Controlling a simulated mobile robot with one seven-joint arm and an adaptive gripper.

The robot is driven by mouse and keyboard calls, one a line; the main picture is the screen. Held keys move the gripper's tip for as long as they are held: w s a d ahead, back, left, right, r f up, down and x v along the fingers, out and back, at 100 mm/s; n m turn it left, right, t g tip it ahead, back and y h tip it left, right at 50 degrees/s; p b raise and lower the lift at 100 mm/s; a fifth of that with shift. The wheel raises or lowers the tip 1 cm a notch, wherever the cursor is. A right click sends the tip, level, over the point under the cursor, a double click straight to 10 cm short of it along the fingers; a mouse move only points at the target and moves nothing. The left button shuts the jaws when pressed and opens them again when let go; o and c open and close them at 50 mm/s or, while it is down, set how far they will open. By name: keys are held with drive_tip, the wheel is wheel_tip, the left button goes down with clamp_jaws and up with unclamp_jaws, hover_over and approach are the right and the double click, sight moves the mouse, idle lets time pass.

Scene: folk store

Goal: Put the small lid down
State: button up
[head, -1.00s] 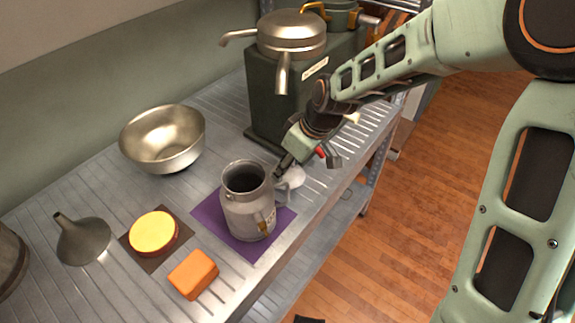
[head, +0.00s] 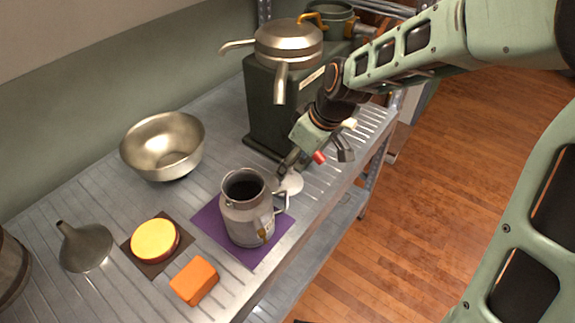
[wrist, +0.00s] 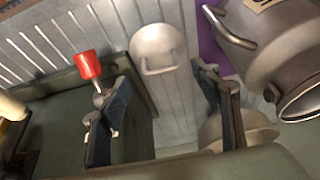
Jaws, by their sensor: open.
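The small lid (head: 291,184) is a pale grey disc with a small loop handle. It lies on the metal shelf, just right of the milk can (head: 246,213) in the head view. The wrist view shows the lid (wrist: 155,42) lying flat with its handle up, ahead of the fingers and apart from them. My gripper (head: 287,170) is just above and behind the lid, partly covering it in the head view. In the wrist view the gripper's fingers (wrist: 165,95) are spread with nothing between them. The can stands open-topped on a purple mat (head: 212,228).
A green machine (head: 270,115) with a metal bowl top stands behind my gripper; its red knob (wrist: 88,65) is close to one finger. A metal bowl (head: 162,145), funnel (head: 84,245), yellow-topped round item (head: 155,240) and orange block (head: 194,280) are to the left. The shelf edge is to the right.

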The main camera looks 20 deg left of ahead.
drive_tip(key=p+v, duration=0.1)
drive_tip(key=v, duration=0.4)
drive_tip(key=shift+s+d+r, duration=0.1)
drive_tip(key=shift+r, duration=0.3)
